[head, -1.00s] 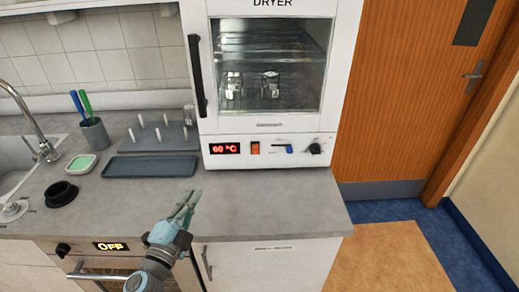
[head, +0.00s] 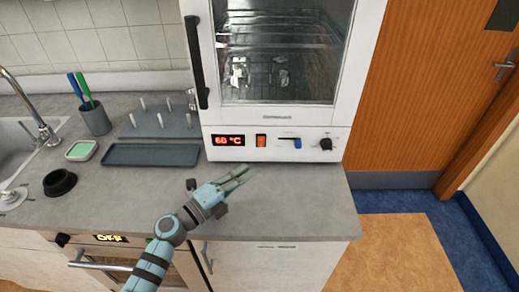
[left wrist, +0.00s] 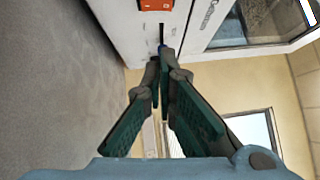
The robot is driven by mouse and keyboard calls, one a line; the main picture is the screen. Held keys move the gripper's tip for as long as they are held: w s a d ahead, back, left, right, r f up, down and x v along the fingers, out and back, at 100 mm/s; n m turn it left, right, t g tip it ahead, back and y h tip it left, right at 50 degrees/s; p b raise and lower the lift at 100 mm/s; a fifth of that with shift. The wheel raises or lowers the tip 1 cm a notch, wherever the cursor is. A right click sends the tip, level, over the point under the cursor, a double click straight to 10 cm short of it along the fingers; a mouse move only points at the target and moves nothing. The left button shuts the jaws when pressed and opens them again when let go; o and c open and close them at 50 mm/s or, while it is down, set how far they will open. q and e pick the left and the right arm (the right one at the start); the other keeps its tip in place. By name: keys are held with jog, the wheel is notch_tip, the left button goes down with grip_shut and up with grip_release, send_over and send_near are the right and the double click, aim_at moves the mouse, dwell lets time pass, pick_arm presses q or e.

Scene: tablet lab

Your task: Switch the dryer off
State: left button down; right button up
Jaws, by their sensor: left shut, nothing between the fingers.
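The white dryer (head: 275,118) stands on the counter with its door closed. Its lower panel has a red display (head: 228,140) reading 60 °C, an orange-red rocker switch (head: 261,140), a blue slider (head: 297,143) and a black knob (head: 326,144). My left gripper (head: 241,174) is shut and empty, over the counter in front of the panel and apart from it. In the left wrist view my left gripper (left wrist: 160,68) points toward the panel, with the orange switch (left wrist: 156,4) at the top edge. The blue slider is mostly hidden behind the fingertips there. My right gripper is out of view.
On the counter (head: 110,205) are a grey tray (head: 150,155), a peg rack (head: 160,124), a pen cup (head: 95,120), a green sponge dish (head: 81,150) and a black ring (head: 60,183). An oven below reads OFF. The counter before the dryer is clear.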

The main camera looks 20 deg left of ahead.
aim_at(261, 142)
pick_arm(q)
jog(key=w+d+r+b, duration=0.1)
jog(key=w+d, duration=0.1)
jog(key=w, duration=0.6)
jog(key=shift+w, duration=0.35)
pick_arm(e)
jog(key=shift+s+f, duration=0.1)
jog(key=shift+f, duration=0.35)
pick_arm(q)
jog(key=shift+r, duration=0.1)
